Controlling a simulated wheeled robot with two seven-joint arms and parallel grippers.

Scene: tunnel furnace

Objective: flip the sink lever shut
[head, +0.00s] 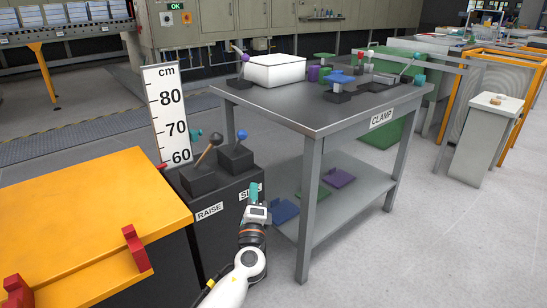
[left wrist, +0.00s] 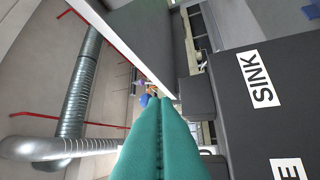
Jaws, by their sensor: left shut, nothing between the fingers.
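The sink lever (head: 242,135) has a blue ball knob and stands on a small black block on top of the dark console. It leans slightly right in the head view. The console's front carries a SINK label (left wrist: 262,78), partly covered by my gripper in the head view. My left gripper (head: 254,190) has teal fingers, pressed together and empty. It is in front of the console, below the lever and apart from it in the head view. In the left wrist view its fingers (left wrist: 160,130) point toward a blue knob (left wrist: 145,99), likely the sink lever's. My right gripper is not in view.
A raise lever (head: 212,142) with a brown knob stands left of the sink lever, by a cm scale (head: 168,115). A yellow-topped box (head: 80,225) is at left. A grey CLAMP table (head: 330,112) stands close on the right.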

